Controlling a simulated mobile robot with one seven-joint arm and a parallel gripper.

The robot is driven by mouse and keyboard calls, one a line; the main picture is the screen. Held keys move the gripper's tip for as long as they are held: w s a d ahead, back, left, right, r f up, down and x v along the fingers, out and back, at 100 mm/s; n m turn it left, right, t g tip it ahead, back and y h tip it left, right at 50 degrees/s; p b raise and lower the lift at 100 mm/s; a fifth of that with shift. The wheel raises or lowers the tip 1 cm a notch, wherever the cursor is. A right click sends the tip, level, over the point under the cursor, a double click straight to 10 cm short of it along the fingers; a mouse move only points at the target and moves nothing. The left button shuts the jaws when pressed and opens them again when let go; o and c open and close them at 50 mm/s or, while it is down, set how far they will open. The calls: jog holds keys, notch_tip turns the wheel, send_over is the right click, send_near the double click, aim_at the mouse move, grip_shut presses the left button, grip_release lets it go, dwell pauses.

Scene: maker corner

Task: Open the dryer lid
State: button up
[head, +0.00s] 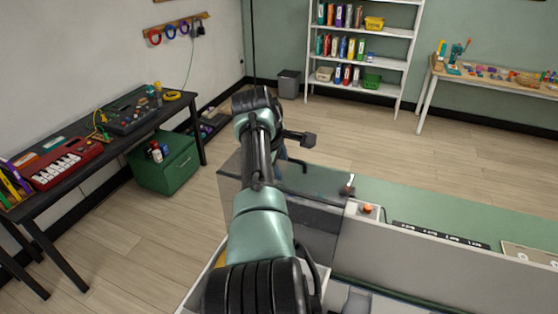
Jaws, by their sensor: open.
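My gripper (306,153) is partly hidden behind my own arm, which reaches up the middle of the head view. Two dark finger parts show to the right of the arm, spread apart, with nothing visible between them. The gripper shows near the far left corner of the green-topped bench (420,205). I cannot clearly make out the dryer or its lid. A grey box-like body (318,217) stands at the bench's left end, partly covered by my arm, and I cannot tell whether it is the dryer.
A small tool (348,184) and an orange knob-like part (367,208) are on the bench. A white shelf (399,62) is behind. Open floor lies between.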

jog(key=b+v, duration=0.4)
jog(key=v, duration=0.9)
jog(key=shift+d, duration=0.1)
